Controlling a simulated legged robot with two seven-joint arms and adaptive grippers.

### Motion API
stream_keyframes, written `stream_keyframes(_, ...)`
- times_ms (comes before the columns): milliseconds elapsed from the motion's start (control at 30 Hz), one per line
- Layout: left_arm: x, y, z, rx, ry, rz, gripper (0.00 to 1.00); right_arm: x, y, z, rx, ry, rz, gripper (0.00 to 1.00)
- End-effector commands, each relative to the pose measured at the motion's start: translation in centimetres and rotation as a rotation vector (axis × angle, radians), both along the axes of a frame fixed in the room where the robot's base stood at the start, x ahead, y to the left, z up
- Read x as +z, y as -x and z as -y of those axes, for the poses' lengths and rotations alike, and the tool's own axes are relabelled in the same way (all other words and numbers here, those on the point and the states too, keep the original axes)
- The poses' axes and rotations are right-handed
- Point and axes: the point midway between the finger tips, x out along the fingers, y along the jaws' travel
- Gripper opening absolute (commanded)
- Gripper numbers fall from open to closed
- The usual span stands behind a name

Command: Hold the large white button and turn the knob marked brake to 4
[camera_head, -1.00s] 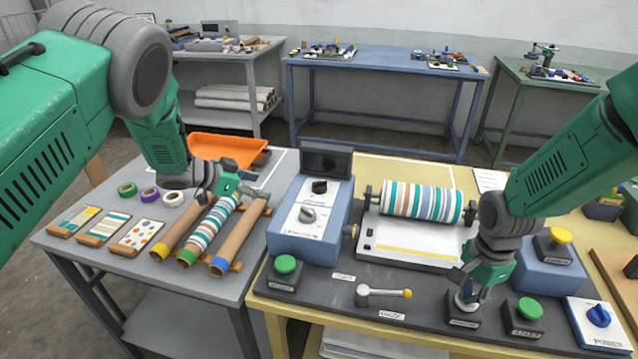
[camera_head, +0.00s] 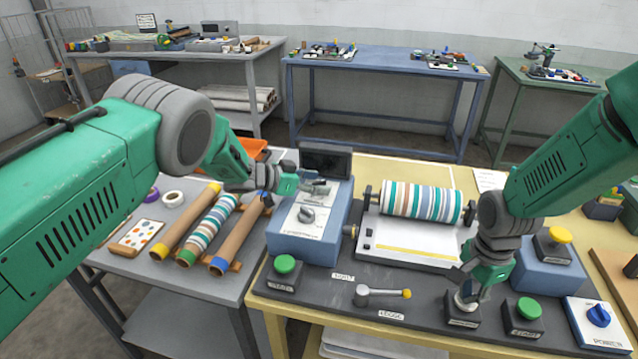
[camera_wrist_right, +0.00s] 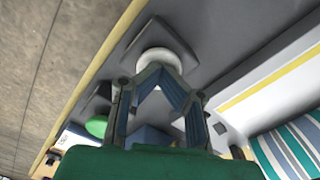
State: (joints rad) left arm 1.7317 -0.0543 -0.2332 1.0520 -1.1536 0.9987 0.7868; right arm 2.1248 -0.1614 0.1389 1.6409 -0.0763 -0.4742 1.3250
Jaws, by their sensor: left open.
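The large white button (camera_head: 463,303) is on the dark plate at the front of the press, partly hidden by my right gripper (camera_head: 472,292). The right wrist view also shows the white button (camera_wrist_right: 165,58) at my fingertips (camera_wrist_right: 162,78), which come together against it. My left gripper (camera_head: 318,187) is open over the upper part of the blue control box (camera_head: 285,228), close to the black knob there, which it mostly hides. Contact cannot be told. A grey knob (camera_head: 307,214) sits lower on the white panel. The markings on the panel are too small to read.
A dark screen (camera_head: 326,161) stands behind the box. Right of it is the striped roller (camera_head: 422,201). Green buttons (camera_head: 285,264) (camera_head: 529,308), a lever (camera_head: 382,293), a yellow button (camera_head: 559,235) and a blue power knob (camera_head: 599,315) surround the press. Cardboard tubes (camera_head: 235,238) lie left.

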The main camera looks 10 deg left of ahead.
Motion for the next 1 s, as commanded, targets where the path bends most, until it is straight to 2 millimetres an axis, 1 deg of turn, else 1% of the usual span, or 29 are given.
stream_keyframes(100,-0.24,-0.25,0.37,-0.001,0.001,-0.001,0.55,-0.11,0.04,0.0,0.0,0.0,0.0,0.0)
stream_keyframes(367,-0.23,-0.3,0.42,0.0,0.001,-0.001,0.55,-0.1,0.04,0.0,0.0,0.0,0.0,0.0)
stream_keyframes(400,-0.23,-0.3,0.42,0.0,0.001,-0.001,0.41,-0.1,0.04,0.0,0.0,0.0,0.0,0.0)
stream_keyframes(467,-0.23,-0.29,0.41,0.0,0.0,0.0,0.2,-0.1,0.04,0.0,0.0,0.0,0.0,0.0)
stream_keyframes(500,-0.23,-0.31,0.4,0.0,0.0,0.0,0.06,-0.1,0.04,0.0,0.0,0.0,0.0,0.0)
stream_keyframes(533,-0.22,-0.3,0.39,0.0,0.0,0.0,0.02,-0.11,0.04,-0.01,0.0,0.0,0.0,0.0)
stream_keyframes(767,-0.15,-0.5,0.27,-0.022,0.0,0.005,0.02,-0.11,0.04,0.0,0.0,0.001,-0.001,0.0)
stream_keyframes(1000,-0.16,-0.67,0.16,-0.169,0.002,0.009,0.02,-0.13,0.07,0.03,0.0,0.0,-0.002,0.0)
